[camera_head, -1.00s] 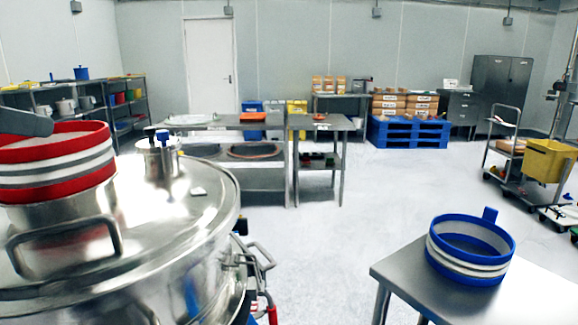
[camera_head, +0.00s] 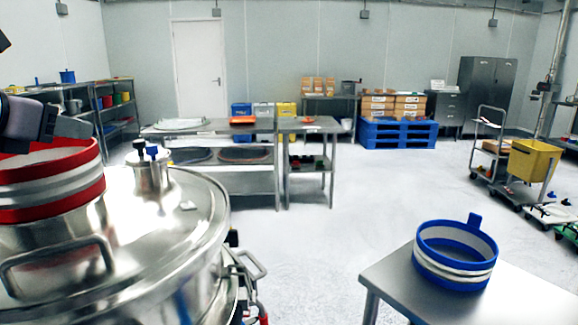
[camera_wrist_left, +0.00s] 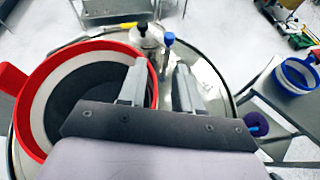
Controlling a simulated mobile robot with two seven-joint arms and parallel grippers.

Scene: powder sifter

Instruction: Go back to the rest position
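My left gripper (camera_head: 45,128) is at the left edge of the head view, just above the red sieve ring (camera_head: 55,178). In the left wrist view my left gripper (camera_wrist_left: 160,85) has its two fingers apart with nothing held between them. The red ring (camera_wrist_left: 32,120), with a white inner wall and dark inside, sits on the steel sifter's lid (camera_head: 150,235). One finger overlaps the ring's opening in the wrist view. A blue sieve ring (camera_head: 455,268) rests on the small steel table at the right. My right gripper is not in view.
The lid carries a steel fitting with black and blue knobs (camera_head: 150,170) and a bar handle (camera_head: 60,265). The small steel table (camera_head: 385,275) stands front right. Steel benches (camera_head: 230,165) stand behind. The white floor (camera_head: 320,250) between them is clear.

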